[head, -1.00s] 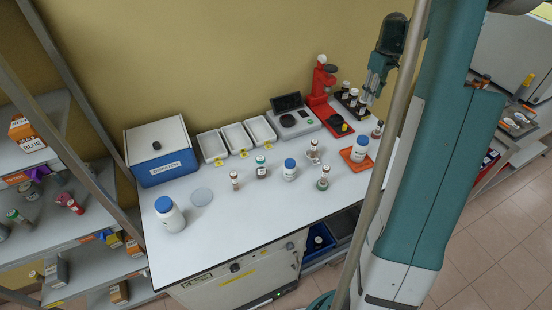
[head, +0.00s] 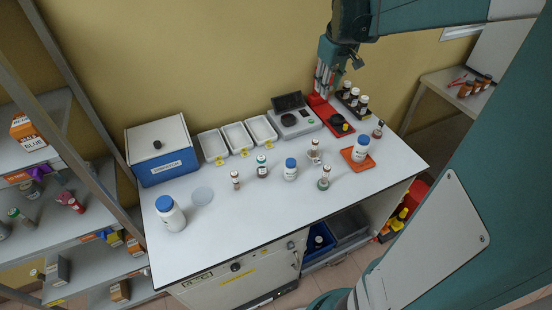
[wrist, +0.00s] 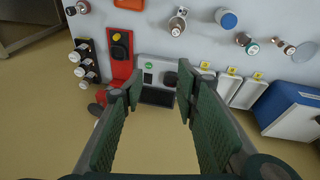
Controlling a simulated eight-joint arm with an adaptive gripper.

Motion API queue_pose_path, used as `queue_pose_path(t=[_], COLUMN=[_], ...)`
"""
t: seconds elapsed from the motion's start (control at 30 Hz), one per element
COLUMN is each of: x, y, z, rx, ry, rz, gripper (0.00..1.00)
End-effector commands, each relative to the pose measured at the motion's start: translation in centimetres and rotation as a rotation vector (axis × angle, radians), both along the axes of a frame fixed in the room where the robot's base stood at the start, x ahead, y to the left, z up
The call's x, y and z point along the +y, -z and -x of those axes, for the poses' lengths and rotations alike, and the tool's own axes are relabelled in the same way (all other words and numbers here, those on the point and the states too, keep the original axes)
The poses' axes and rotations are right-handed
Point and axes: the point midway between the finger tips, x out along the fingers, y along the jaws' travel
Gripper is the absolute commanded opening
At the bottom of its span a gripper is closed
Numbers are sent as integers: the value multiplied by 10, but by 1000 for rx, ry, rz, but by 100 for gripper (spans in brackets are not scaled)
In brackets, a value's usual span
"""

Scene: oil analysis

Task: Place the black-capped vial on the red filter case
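The rack's vials also show at the left of the wrist view (wrist: 82,69). A red base (head: 345,133) with a black round part and a yellow knob lies beside the rack; it also shows in the wrist view (wrist: 120,67). I cannot tell whether this is the red filter case. My gripper (head: 325,79) hangs above the red base's back end, partly hiding it. In the wrist view my gripper (wrist: 158,88) is open and empty.
A grey scale (head: 297,122) and white trays (head: 238,136) line the wall.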

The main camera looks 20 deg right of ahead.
Motion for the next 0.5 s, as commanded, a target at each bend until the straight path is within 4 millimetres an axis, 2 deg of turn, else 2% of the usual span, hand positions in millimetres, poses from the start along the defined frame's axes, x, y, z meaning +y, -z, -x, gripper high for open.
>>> queue_pose_path(t=[0.1, 0.5], x=[31, 119], y=[-9, -27], z=[12, 56], rx=[-27, -119], ry=[3, 22], rz=[1, -11], gripper=[31, 31])
